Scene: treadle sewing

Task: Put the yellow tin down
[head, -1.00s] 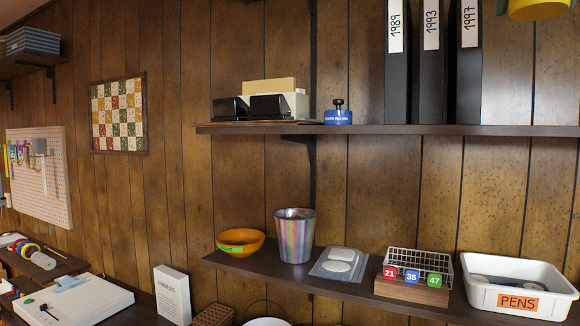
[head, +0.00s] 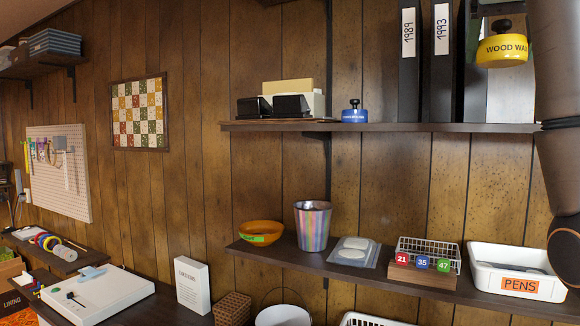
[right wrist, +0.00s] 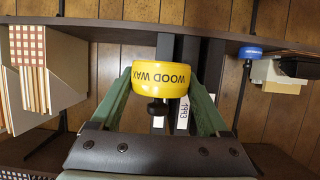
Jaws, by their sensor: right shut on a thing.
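The yellow tin (head: 502,50), labelled WOOD WAX and with a black knob on its lid, is at the upper right of the head view. My right gripper (head: 499,9) is shut on it and holds it upright above the level of the upper shelf (head: 400,127), in front of the black binders. In the right wrist view the yellow tin (right wrist: 160,78) appears upside down between the two green fingers of my right gripper (right wrist: 162,84). A gap shows between tin and shelf in the head view. My left gripper is not in view.
Binders (head: 409,75) stand on the upper shelf. A blue tin (head: 354,115) and a black-and-white holder (head: 290,104) are left of them, with some bare shelf between. The lower shelf holds an orange bowl (head: 261,232), a striped cup (head: 312,225) and a PENS tray (head: 516,268).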

